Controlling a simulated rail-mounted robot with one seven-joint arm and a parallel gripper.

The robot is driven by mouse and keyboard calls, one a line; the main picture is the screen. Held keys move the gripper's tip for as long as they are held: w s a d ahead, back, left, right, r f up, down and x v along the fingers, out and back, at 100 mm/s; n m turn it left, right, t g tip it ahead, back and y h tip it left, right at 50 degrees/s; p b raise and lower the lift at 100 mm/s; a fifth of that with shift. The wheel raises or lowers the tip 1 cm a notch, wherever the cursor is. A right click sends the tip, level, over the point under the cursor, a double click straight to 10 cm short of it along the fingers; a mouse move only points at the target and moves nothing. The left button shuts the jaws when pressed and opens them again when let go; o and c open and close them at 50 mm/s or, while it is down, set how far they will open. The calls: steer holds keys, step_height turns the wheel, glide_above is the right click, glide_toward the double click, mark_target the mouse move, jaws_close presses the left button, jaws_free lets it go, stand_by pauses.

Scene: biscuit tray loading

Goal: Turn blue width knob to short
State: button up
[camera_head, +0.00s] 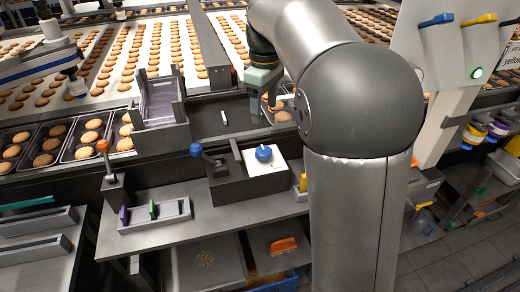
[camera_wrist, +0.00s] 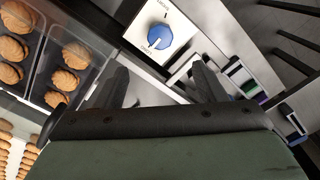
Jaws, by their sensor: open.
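The blue knob (camera_head: 263,153) sits on a white plate (camera_head: 276,166) on top of a dark box, left of my arm in the head view. In the wrist view the blue knob (camera_wrist: 159,37) is at the top, ahead of my gripper and apart from it. In the head view my gripper (camera_head: 268,100) is above the dark ledge, behind the knob, and partly hidden by my arm.
A blue-balled lever (camera_head: 196,149) stands left of the knob, and an orange-balled lever (camera_head: 103,147) farther left. A clear-sided bin (camera_head: 160,100) stands on the ledge. Biscuit trays (camera_head: 84,140) lie at left. A grey holder (camera_head: 155,216) carries purple and green pieces. The shelf front is partly clear.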

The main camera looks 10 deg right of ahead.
mark_target(264, 151)
step_height(264, 151, down, 14)
steer(key=shift+r+b, duration=0.25)
steer(key=shift+b, duration=0.35)
steer(key=c, duration=1)
